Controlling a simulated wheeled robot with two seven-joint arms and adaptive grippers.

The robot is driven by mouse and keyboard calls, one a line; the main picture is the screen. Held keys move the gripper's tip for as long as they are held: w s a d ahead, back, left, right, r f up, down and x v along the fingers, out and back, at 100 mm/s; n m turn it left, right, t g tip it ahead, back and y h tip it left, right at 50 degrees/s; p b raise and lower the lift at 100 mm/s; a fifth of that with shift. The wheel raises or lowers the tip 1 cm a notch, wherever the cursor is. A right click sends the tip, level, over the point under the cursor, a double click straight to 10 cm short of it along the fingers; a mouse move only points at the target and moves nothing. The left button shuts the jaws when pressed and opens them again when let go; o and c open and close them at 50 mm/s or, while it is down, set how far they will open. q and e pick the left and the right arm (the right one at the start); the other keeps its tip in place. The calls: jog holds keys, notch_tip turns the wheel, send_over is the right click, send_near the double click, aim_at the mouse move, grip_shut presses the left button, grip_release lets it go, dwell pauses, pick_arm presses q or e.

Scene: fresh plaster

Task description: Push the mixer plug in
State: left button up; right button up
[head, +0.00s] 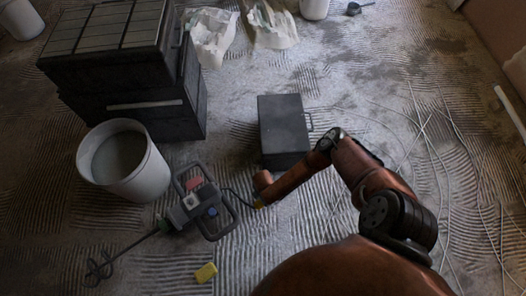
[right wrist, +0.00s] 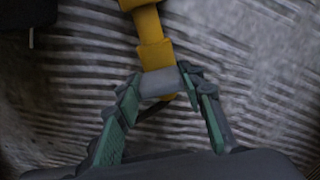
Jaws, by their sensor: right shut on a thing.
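The mixer (head: 198,204), grey and black with a looped handle and a long whisk, lies on the floor left of centre. In the right wrist view my right gripper (right wrist: 160,85) is shut on a grey piece, seemingly the mixer plug (right wrist: 159,83). A stepped yellow connector (right wrist: 150,30) meets its far side in line, and some yellow shows below it. I cannot tell how deeply they are joined. My left gripper is out of view.
A white bucket (head: 146,178) stands behind the mixer, before dark stacked crates (head: 150,113). A dark case (head: 283,128) stands just behind my right gripper. A yellow sponge (head: 206,272) lies in front. Thin pale rods or lines cross the ridged floor at right.

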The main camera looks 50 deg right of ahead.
grip_shut()
jog(key=d, duration=0.1)
jog(key=s+d, duration=0.1)
jog(key=d, duration=0.2)
jog(key=shift+s+d, duration=0.3)
jog(key=shift+d, duration=0.1)
jog(key=o, duration=0.5)
grip_release()
jog(key=shift+o, duration=1)
jog(key=shift+a, duration=0.1)
jog(key=shift+r, duration=0.1)
